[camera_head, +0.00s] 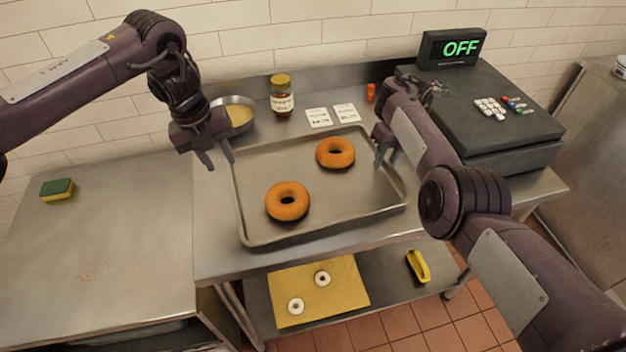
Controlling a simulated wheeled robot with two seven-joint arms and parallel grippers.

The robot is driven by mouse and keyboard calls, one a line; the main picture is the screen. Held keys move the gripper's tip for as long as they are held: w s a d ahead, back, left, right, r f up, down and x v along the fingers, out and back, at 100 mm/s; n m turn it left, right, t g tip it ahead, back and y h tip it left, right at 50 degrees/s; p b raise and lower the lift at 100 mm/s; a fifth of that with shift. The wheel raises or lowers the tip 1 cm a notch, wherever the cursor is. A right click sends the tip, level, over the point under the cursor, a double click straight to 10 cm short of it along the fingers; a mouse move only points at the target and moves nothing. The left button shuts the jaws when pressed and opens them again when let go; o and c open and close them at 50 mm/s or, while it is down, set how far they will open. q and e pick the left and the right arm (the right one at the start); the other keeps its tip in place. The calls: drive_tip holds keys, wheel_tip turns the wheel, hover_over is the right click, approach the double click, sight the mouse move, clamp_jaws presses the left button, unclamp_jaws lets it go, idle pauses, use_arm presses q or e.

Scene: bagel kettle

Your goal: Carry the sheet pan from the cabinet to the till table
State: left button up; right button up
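The sheet pan (320,229) is a grey metal tray lying flat on the steel till table (215,250). Two orange-brown bagels lie in it, a front bagel (272,203) and a back bagel (318,155). My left gripper (218,160) is at the pan's left rim near its back corner, its fingers apart and pointing down. My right gripper (385,158) is at the right rim near the back, its fingers looking apart. Whether either gripper touches the rim is hard to tell. My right forearm hides part of the area right of the pan.
The till (500,85) with an OFF display stands at the right. A jar (282,100), a bowl (240,115) and two cards (318,118) stand or lie behind the pan. A sponge (57,189) lies on the otherwise clear left cabinet (110,240). A lower shelf holds a yellow board (340,290).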

wheel_tip(320, 180, up, 12)
drive_tip(key=d, duration=0.1)
drive_tip(key=shift+w+d, duration=0.3)
drive_tip(key=shift+d, duration=0.05)
idle(0.5)
